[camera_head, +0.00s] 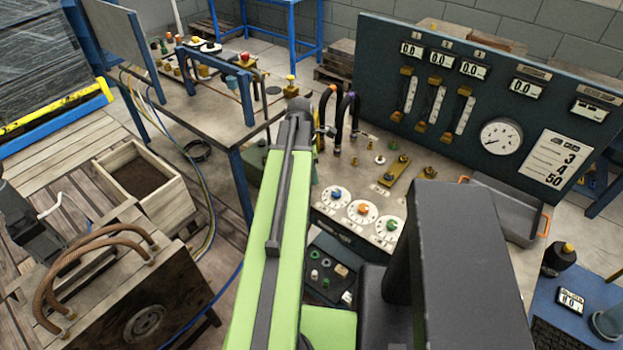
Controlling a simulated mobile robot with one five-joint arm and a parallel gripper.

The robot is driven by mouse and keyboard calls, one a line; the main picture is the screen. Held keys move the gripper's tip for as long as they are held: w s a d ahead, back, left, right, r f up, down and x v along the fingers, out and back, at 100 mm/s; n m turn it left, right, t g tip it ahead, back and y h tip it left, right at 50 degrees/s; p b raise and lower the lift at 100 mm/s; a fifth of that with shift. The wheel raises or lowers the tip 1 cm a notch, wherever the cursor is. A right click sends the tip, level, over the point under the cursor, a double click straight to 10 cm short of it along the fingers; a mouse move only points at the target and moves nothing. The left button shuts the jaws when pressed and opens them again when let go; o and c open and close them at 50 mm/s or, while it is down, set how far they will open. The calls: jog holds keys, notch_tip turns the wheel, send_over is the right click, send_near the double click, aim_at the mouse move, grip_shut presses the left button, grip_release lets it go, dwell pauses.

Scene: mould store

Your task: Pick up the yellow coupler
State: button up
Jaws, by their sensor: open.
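A small yellow piece with a dark body (291,83) stands at the right end of the left workbench, just beyond the far end of my green arm. It looks like the yellow coupler, but it is too small to be sure. Other small yellow or brass fittings (380,160) lie on the right bench, right of the arm. My arm reaches from the bottom middle up to a dark grey wrist between the two benches. My gripper's jaws do not show; the arm hides what lies below and behind the wrist.
The left workbench (225,120) carries a blue frame and several coloured fittings. The right bench has dials (362,211), upright hoses and a gauge panel (500,75). A wooden box (165,205) and a mould with hoses (125,300) stand at left. Cables hang beside the left bench.

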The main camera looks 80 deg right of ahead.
jog(key=shift+f, duration=0.35)
grip_shut()
dwell(0.3)
jog(key=r+p, duration=0.1)
jog(key=p, duration=0.1)
jog(key=r+p, duration=0.1)
jog(key=r, duration=0.1)
jog(key=r+p, duration=0.2)
jog(key=shift+s+a+r+p, duration=0.15)
jog(key=shift+s+a+p, duration=0.15)
jog(key=shift+s, duration=0.1)
jog(key=s+a+r+p, duration=0.5)
jog(key=s, duration=0.4)
jog(key=shift+s+a+r+p, duration=0.15)
jog(key=shift+r+p, duration=0.2)
